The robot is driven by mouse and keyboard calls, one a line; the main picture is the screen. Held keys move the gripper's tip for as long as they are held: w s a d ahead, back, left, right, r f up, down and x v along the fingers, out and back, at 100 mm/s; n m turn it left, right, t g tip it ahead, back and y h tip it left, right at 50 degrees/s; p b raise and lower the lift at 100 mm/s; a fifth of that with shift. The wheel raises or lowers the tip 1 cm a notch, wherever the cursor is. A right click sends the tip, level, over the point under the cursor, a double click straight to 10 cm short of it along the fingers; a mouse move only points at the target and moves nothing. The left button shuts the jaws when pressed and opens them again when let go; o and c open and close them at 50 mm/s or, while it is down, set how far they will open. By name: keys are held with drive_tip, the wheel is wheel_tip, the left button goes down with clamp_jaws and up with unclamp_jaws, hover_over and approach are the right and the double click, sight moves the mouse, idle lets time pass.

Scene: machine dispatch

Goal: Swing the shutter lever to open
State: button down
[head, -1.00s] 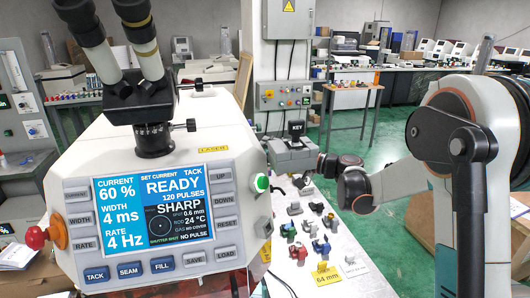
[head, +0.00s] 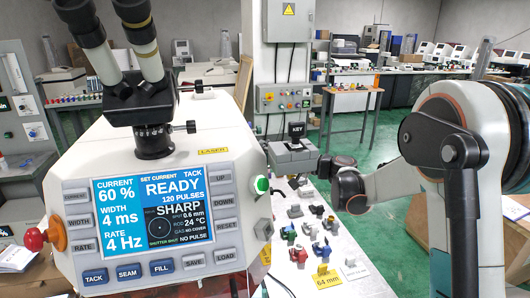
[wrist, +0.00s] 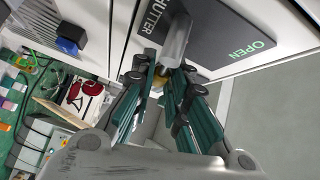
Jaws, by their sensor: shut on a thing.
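In the wrist view, the shutter lever (wrist: 177,38) is a pale grey bar in front of a dark plate (wrist: 225,30). The plate bears "OPEN" at its right and part of the word "SHUTTER" at its left. My gripper (wrist: 163,75) has its green-lined fingers on both sides of the lever's near end and is shut on it. The lever lies nearer the "SHUTTER" lettering than the "OPEN" word. In the head view, the machine (head: 215,125) shows a lit screen (head: 153,213) with a small shutter line reading "SHUT". The lever is hidden there.
A white bench (head: 350,285) with several small coloured parts stands right of the machine. A grey block with a "KEY" tag (head: 297,130) is behind the machine's right edge. A red knob (head: 34,239) and a green button (head: 261,185) stick out from the machine.

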drive_tip(key=shift+s+d+r+n+g+y+b, duration=0.15)
drive_tip(key=shift+s+r+n+g+y+b, duration=0.65)
drive_tip(key=shift+n+g+y, duration=2)
drive_tip(key=shift+s+d+r+n+g+y+b, duration=0.15)
drive_tip(key=shift+s+n+g+y+b, duration=0.6)
drive_tip(key=shift+n, duration=3.8)
drive_tip(key=shift+s+d+r+n+g+y+b, duration=0.1)
drive_tip(key=shift+s+r+n+g+y+b, duration=0.35)
drive_tip(key=shift+n+g+y+b, duration=2.25)
drive_tip(key=n+t+h+p, duration=0.1)
drive_tip(key=n+p, duration=0.1)
drive_tip(key=shift+n+p, duration=0.25)
drive_tip(key=shift+p, duration=0.1)
drive_tip(key=c, duration=1.6)
unclamp_jaws()
drive_tip(key=shift+o, duration=0.2)
drive_tip(key=shift+d, duration=0.1)
